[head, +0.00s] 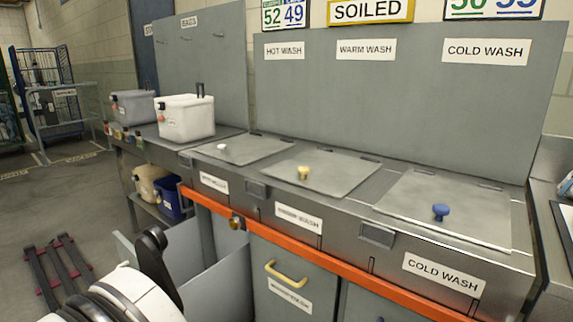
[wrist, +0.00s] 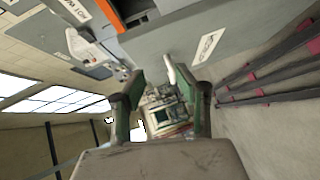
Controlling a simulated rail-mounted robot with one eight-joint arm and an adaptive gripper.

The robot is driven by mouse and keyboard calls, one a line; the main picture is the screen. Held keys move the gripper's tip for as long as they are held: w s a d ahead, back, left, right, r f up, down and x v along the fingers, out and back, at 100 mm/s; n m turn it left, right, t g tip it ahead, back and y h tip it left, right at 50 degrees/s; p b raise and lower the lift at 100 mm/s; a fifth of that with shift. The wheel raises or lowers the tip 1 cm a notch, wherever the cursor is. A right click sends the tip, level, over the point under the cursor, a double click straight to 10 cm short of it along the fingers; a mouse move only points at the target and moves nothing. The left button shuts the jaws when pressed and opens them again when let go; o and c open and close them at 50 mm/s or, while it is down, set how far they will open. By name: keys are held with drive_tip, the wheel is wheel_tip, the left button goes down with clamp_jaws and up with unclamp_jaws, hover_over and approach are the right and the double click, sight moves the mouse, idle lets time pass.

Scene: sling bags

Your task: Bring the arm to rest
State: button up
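My arm shows in the head view only as white and black parts at the bottom left, beside the open grey front of the sorting bench (head: 330,240). My gripper fingers are not clearly visible there. In the wrist view my gripper (wrist: 160,88) has its two green-grey fingers standing well apart, with nothing visibly held between them. The wrist picture is tilted, with the room, windows and floor seen at odd angles.
Three lids with a white knob (head: 222,148), a yellow knob (head: 303,173) and a blue knob (head: 440,211) lie closed on the bench. A white box (head: 185,120) sits at the far end.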

drive_tip(key=w+d+r+m+g+h, duration=0.1)
drive_tip(key=w+d+r+m, duration=0.15)
drive_tip(key=d+r, duration=0.4)
drive_tip(key=w+d+r+m+g+h, duration=0.15)
drive_tip(key=w+d+r, duration=0.25)
drive_tip(key=d, duration=0.5)
drive_tip(key=w+d+r+m+g+h, duration=0.1)
drive_tip(key=w+d+r+m+g, duration=0.15)
drive_tip(key=d+r, duration=0.4)
drive_tip(key=s+d+r+m, duration=0.1)
drive_tip(key=d+r+m, duration=0.15)
drive_tip(key=d, duration=1.05)
drive_tip(key=s+d+r+m+g, duration=0.2)
drive_tip(key=s+d, duration=0.3)
drive_tip(key=d, duration=0.3)
drive_tip(key=s+d+r+m+g, duration=0.1)
drive_tip(key=s+d+r, duration=0.2)
drive_tip(key=s+d, duration=0.4)
drive_tip(key=s+d+f+m+y, duration=0.1)
drive_tip(key=s+d+m, duration=0.2)
drive_tip(key=s+d, duration=0.3)
drive_tip(key=s+d+f+m+y, duration=0.15)
drive_tip(key=s+d, duration=0.25)
drive_tip(key=s, duration=0.5)
wheel_tip(320, 180, up, 19)
drive_tip(key=p, duration=1.8)
drive_tip(key=shift+w+m+g+h, duration=0.25)
drive_tip(key=shift+m+g+h, duration=0.05)
drive_tip(key=shift+m+g, duration=0.15)
drive_tip(key=shift+f, duration=0.15)
